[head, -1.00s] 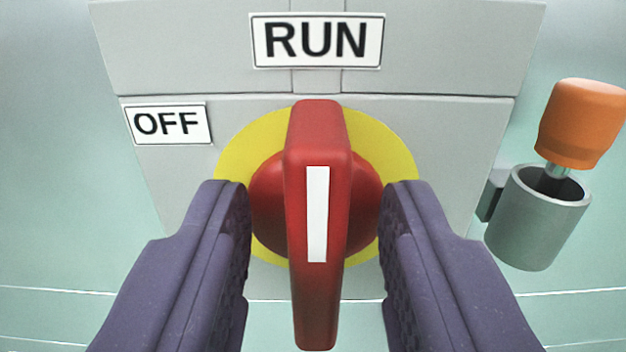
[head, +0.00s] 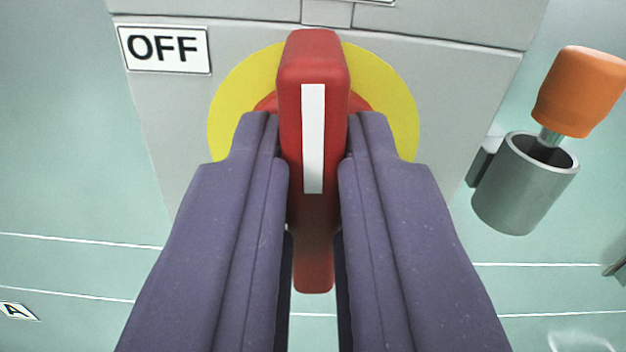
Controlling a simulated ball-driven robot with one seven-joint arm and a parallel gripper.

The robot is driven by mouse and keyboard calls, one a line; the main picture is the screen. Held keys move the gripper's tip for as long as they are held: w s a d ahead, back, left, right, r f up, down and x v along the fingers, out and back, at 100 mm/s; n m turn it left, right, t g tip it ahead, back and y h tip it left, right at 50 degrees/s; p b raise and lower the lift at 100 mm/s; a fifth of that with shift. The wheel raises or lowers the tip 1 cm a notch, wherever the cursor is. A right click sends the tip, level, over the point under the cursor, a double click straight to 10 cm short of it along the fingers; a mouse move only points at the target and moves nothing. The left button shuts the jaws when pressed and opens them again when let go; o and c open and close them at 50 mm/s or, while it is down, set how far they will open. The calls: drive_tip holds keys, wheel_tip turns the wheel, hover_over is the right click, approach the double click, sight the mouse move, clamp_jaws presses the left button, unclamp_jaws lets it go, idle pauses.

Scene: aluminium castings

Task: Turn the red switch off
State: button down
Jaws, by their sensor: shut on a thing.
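The red switch (head: 313,62) is a long red handle with a white stripe on a round yellow plate (head: 235,105). Its handle stands upright in the picture, with the stripe vertical. The OFF label (head: 165,49) is to its upper left on the grey box. The RUN label above is out of view except for a sliver of its lower edge at the top. My gripper (head: 313,150) is shut on the red handle, one purple finger on each side. The fingers hide the sides of the switch's round hub and the lower part of the yellow plate.
A grey cup-shaped holder (head: 522,190) with an orange-handled tool (head: 580,92) in it is fixed to the right of the grey box (head: 450,75). A small label marked A (head: 17,311) lies at the lower left. The space left of the box is clear.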

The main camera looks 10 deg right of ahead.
drive_tip(key=n+p, duration=0.1)
drive_tip(key=n, duration=0.1)
drive_tip(key=n+p, duration=0.1)
drive_tip(key=n, duration=0.1)
drive_tip(key=shift+w+a+r+p, duration=0.1)
drive_tip(key=shift+a+r+p, duration=0.1)
drive_tip(key=shift+p, duration=0.1)
drive_tip(key=shift+a+f+n+p, duration=0.15)
drive_tip(key=shift+n+p, duration=0.4)
drive_tip(key=shift+n, duration=1.6)
drive_tip(key=shift+f+n+p, duration=0.15)
drive_tip(key=shift+n+p, duration=0.45)
drive_tip(key=shift+n, duration=1.6)
drive_tip(key=shift+a+f+n+p, duration=0.15)
drive_tip(key=shift+n+p, duration=0.4)
drive_tip(key=shift+n, duration=1.6)
drive_tip(key=c, duration=1.2)
unclamp_jaws()
drive_tip(key=shift+o, duration=0.4)
drive_tip(key=shift+w+f, duration=0.1)
drive_tip(key=shift+f, duration=0.05)
